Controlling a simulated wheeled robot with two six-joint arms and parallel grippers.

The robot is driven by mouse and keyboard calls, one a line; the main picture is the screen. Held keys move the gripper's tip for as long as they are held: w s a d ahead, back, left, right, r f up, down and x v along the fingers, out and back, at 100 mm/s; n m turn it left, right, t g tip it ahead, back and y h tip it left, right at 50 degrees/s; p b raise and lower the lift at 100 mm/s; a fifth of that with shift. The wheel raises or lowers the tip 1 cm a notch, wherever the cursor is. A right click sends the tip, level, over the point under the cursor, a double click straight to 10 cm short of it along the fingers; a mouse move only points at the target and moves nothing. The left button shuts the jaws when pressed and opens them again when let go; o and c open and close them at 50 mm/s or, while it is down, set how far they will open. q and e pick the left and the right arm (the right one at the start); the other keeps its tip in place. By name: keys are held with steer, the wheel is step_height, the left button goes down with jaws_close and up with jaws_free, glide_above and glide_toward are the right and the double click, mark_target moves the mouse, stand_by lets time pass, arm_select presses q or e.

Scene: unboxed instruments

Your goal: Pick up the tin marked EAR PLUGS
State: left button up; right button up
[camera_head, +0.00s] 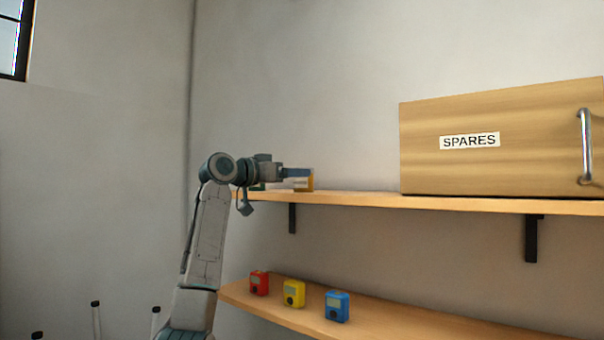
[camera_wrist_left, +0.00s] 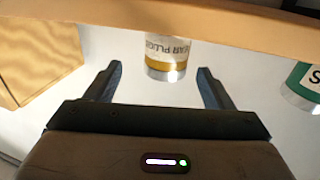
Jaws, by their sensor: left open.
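The tin marked EAR PLUGS (camera_wrist_left: 168,52), white with a yellow band and a silvery end, stands against the shelf in the left wrist view. In the head view its yellowish side (camera_head: 304,184) shows at the left end of the upper shelf, partly hidden by my gripper. My left gripper (camera_wrist_left: 160,68) is open, with one finger on each side of the tin's near end in that view. I cannot tell whether either finger touches it. In the head view the gripper (camera_head: 299,173) is level with the tin. My right gripper is not in view.
A green-labelled tin (camera_wrist_left: 305,80) stands to the right in the wrist view. A wooden box marked SPARES (camera_head: 480,165) sits on the upper shelf (camera_head: 350,199). Red (camera_head: 259,283), yellow (camera_head: 294,293) and blue (camera_head: 337,306) instruments stand on the lower shelf (camera_head: 400,328).

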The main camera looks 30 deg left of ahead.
arm_select(q)
steer(key=p+x, duration=0.2)
steer(key=x, duration=0.1)
steer(key=shift+w+a, duration=0.15)
steer(key=shift+w, duration=0.05)
steer(key=shift+w+f+p, duration=0.1)
steer(key=shift+w+p, duration=0.85)
steer(key=shift+w, duration=0.1)
steer(key=shift+w+d+f, duration=0.1)
steer(key=shift+w+d, duration=0.05)
steer(key=shift+d, duration=0.15)
steer(key=shift+c, duration=0.7)
steer(key=shift+a, duration=0.1)
steer(key=c, duration=0.7)
steer(key=shift+c, duration=1.4)
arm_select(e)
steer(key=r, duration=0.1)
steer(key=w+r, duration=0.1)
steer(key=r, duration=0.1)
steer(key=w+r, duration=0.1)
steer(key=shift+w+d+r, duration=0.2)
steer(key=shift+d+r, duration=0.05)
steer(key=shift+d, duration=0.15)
